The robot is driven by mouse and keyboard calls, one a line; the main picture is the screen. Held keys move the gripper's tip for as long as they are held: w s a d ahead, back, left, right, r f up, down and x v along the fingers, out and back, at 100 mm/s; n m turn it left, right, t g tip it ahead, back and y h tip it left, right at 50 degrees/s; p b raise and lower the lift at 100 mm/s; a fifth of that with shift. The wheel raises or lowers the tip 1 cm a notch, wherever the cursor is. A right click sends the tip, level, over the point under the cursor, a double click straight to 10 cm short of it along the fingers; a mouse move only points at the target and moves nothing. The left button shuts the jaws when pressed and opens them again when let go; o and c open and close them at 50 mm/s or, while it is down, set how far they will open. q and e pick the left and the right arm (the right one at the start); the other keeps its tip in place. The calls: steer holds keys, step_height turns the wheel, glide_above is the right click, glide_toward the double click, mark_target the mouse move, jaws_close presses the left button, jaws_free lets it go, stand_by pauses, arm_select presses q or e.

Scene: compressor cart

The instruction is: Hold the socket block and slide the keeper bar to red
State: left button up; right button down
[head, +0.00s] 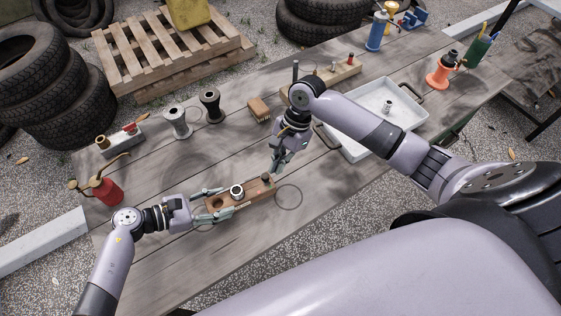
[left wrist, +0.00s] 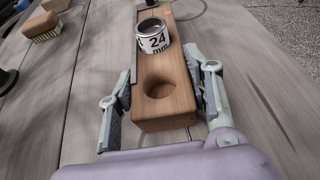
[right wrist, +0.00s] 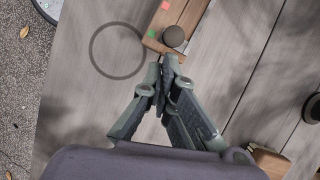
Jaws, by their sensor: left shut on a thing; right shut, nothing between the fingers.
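The wooden socket block (head: 250,195) lies on the table. A metal ring marked "24 mm" (left wrist: 153,37) stands on it, beside an empty round hole (left wrist: 159,88). My left gripper (head: 222,203) is shut across the block's near end, one finger on each side. The dark keeper bar (left wrist: 134,48) appears to run along one long side. A dark round knob (right wrist: 173,36) sits at the block's far end, near a green mark (right wrist: 151,33); a red mark (right wrist: 165,5) is farther along. My right gripper (right wrist: 166,62) is shut and empty, its tips just short of the knob.
A thin dark ring (head: 288,196) shows on the tabletop beside the block. A brush (head: 259,110), a white tray (head: 372,140), spools (head: 178,122) and a red oil can (head: 107,188) stand farther off. The tabletop in front of the block is clear.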

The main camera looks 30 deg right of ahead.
steer(key=a, duration=0.3)
steer(key=shift+a, duration=0.2)
steer(key=shift+d, duration=0.2)
steer(key=shift+w+d, duration=0.15)
steer(key=shift+d, duration=0.2)
steer(key=d, duration=0.3)
steer(key=shift+w, duration=0.35)
steer(key=v, duration=1)
arm_select(q)
steer(key=o, duration=1.4)
steer(key=shift+o, duration=0.2)
